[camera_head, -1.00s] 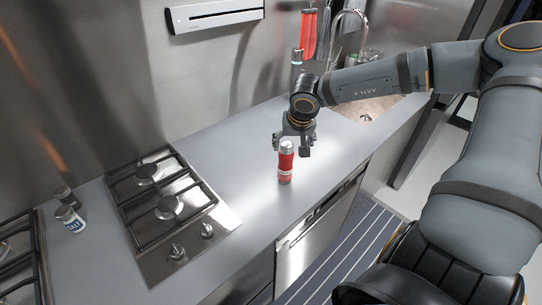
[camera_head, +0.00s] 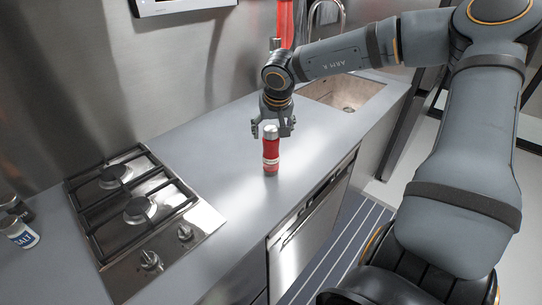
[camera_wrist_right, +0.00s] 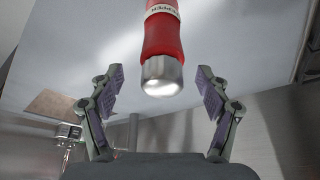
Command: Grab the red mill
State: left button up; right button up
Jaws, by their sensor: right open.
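The red mill (camera_head: 270,155) stands upright on the grey counter, with a silver top and a pale label band. In the right wrist view the mill (camera_wrist_right: 161,40) shows its silver cap between and beyond the fingertips, with part of a label reading "PEPPER". My left gripper is not in view.
A gas hob (camera_head: 130,215) lies to the left, with a salt shaker (camera_head: 19,233) and a dark shaker (camera_head: 14,207) beyond it. A sink (camera_head: 345,92) is set in the counter behind. The counter around the mill is clear.

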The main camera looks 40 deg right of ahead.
aim_at(271, 155)
jog(key=p+x, duration=0.1)
jog(key=x, duration=0.3)
jog(key=shift+w+d+f, duration=0.1)
jog(key=shift+w+f, duration=0.05)
jog(key=shift+w, duration=0.1)
jog(key=shift+w+d+f, duration=0.1)
jog(key=shift+w+f, duration=0.1)
jog(key=shift+f, duration=0.2)
jog(key=shift+s, duration=0.1)
jog(key=shift+c, duration=0.7)
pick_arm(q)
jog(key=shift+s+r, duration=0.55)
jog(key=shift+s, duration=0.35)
pick_arm(e)
jog(key=shift+r, duration=0.1)
grip_shut()
